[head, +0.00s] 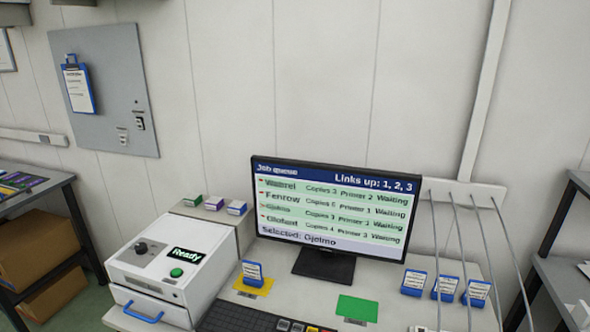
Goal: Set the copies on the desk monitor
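The desk monitor (335,210) stands on the desk, upright and lit. Its screen is headed "Job queue", with "Links up: 1, 2, 3" at the right. Several rows list a name, copies, a printer number and "Waiting"; the small text is blurred. The third row is tinted green, and its copies number looks like 3. The bottom line reads "Selected: Gjelmo". A dark keyboard (235,318) with a few lighter keys lies at the front of the desk, cut off by the lower edge. Neither of my grippers is in view.
A white machine (172,275) with a "Ready" display, green button and blue handle stands left. A yellow mat (240,288) bears a blue-framed card; a green mat (357,308) looks bare. Several blue-framed cards (445,287) stand right, near hanging cables. Shelves flank the desk.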

